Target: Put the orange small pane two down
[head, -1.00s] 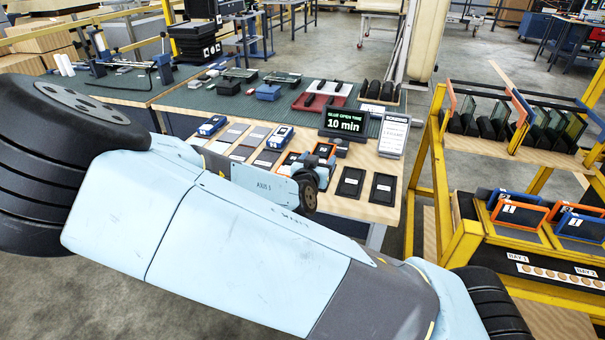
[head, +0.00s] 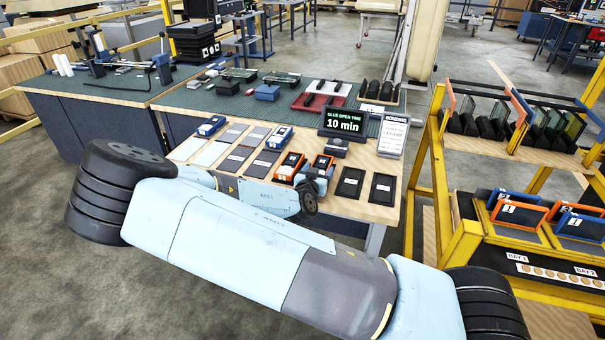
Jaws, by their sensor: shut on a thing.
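An orange small pane (head: 322,161) is at my gripper (head: 319,171), low over the right part of the wooden table top. My gripper is shut on it, though the fingers are small and partly hidden by my wrist. I cannot tell whether the pane touches the table. Another orange pane (head: 290,167) lies just left of it. Two dark empty trays (head: 350,183) lie just right of it.
Blue panes (head: 279,138) and flat grey plates (head: 234,133) lie to the left. A glue timer sign (head: 343,123) and a white bonding sign (head: 393,135) stand behind. A yellow trolley (head: 452,235) with framed panes (head: 517,213) stands at the right.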

